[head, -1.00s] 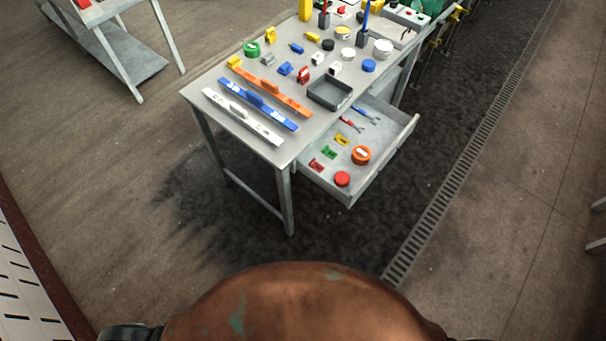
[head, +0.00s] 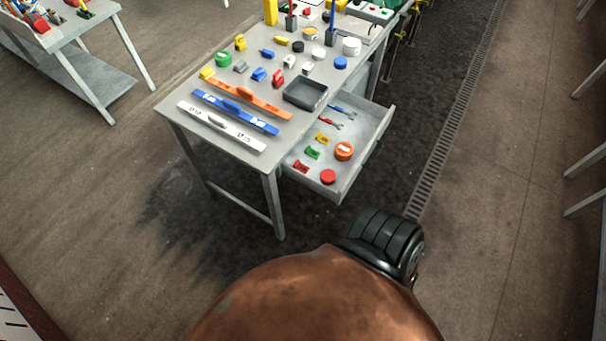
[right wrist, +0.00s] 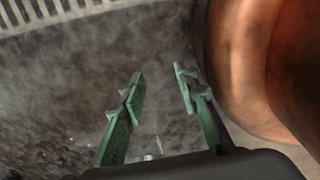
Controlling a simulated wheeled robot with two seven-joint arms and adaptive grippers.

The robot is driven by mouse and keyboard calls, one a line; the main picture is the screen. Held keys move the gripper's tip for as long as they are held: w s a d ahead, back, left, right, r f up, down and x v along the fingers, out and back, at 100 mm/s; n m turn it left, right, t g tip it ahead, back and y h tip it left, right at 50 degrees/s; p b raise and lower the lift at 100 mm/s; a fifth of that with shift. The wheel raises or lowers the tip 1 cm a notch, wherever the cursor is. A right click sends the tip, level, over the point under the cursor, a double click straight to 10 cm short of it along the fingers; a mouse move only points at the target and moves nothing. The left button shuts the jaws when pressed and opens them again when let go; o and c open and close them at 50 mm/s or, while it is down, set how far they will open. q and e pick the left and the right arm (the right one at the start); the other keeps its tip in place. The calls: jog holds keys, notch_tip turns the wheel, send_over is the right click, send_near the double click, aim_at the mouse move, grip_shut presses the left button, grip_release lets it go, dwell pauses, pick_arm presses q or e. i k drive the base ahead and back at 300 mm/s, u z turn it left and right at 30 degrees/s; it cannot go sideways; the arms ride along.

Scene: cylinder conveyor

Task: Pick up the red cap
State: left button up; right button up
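The red cap (head: 328,177) is round and lies in the front corner of the open drawer (head: 352,182) under the table's right side. An orange round piece (head: 344,151) lies behind it, apart from it. In the right wrist view my right gripper (right wrist: 158,85) has its two green fingers spread apart with nothing between them. It hangs over dark floor beside my copper-coloured body. In the head view the right gripper's fingers do not show; a black part of my arm shows right of my body. My left gripper is in neither current view.
The table (head: 190,145) carries white, blue and orange long-handled pieces, a grey tray (head: 305,93) and several small coloured parts. The drawer also holds small red, green and yellow pieces. Another table (head: 75,40) stands at upper left. The floor before the drawer is clear.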

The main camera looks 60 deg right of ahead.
aim_at(328, 177)
jog(key=i, duration=2.05)
jog(key=z, duration=2.45)
